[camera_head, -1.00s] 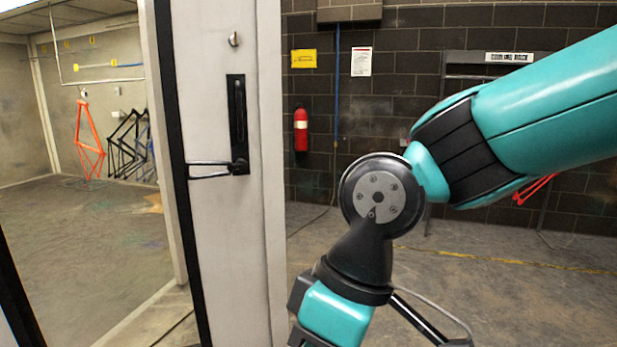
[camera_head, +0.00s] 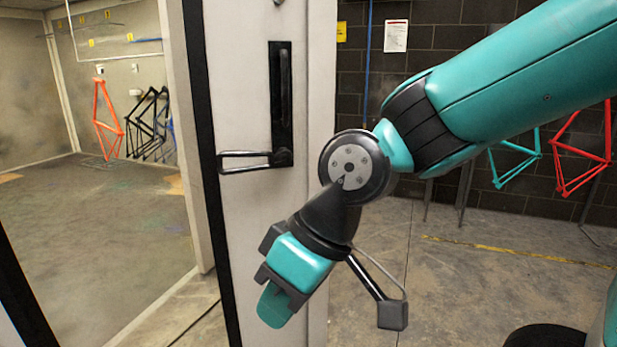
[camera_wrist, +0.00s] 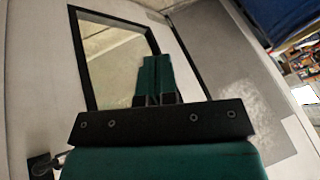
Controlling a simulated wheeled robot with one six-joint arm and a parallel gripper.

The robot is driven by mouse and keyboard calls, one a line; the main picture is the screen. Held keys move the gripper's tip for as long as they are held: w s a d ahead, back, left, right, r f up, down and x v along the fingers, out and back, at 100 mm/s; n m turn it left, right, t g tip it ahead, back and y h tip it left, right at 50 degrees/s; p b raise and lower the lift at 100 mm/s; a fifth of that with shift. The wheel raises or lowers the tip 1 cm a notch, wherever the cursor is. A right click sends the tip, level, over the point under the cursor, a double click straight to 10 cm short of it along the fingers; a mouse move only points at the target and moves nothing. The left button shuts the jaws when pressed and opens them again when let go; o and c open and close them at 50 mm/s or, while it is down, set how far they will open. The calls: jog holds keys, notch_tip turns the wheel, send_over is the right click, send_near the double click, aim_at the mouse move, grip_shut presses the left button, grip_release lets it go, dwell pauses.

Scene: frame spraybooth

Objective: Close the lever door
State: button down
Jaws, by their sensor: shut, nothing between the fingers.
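The lever door (camera_head: 255,230) is a pale panel with a black strip down its left side. It carries a black handle plate (camera_head: 281,85) and a black lever (camera_head: 250,160) that points left, roughly level. My gripper (camera_head: 272,308) is shut and empty. In the head view it shows below the lever, in front of the lower panel, apart from the lever. In the wrist view my gripper (camera_wrist: 154,78) points toward a pale surface with a black-framed window (camera_wrist: 110,45). A black fitting (camera_wrist: 40,164) shows at lower left there. I cannot tell whether the fingers touch the panel.
The booth interior shows left of the panel, with orange (camera_head: 106,118) and black bike frames (camera_head: 150,125) at its far wall. Right of the door are a dark block wall (camera_head: 440,50), a red bike frame (camera_head: 582,150) and open concrete floor (camera_head: 455,285).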

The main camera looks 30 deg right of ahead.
jog(key=w+d+f+m+t+b, duration=0.15)
jog(key=w+d+t, duration=0.25)
jog(key=w, duration=0.5)
jog(key=w+d+f+m+t+b, duration=0.1)
jog(key=w+d+m+t, duration=0.2)
jog(key=w, duration=0.6)
jog(key=w+d+f+m+t+h+b, duration=0.15)
jog(key=w+d+t+h, duration=0.3)
jog(key=d, duration=0.65)
jog(key=w+d+m+t+h, duration=0.3)
jog(key=d+t+h, duration=0.15)
jog(key=d, duration=0.75)
jog(key=w+d+p, duration=0.3)
jog(key=w+p, duration=0.9)
jog(key=w, duration=0.2)
jog(key=shift+d+f, duration=0.15)
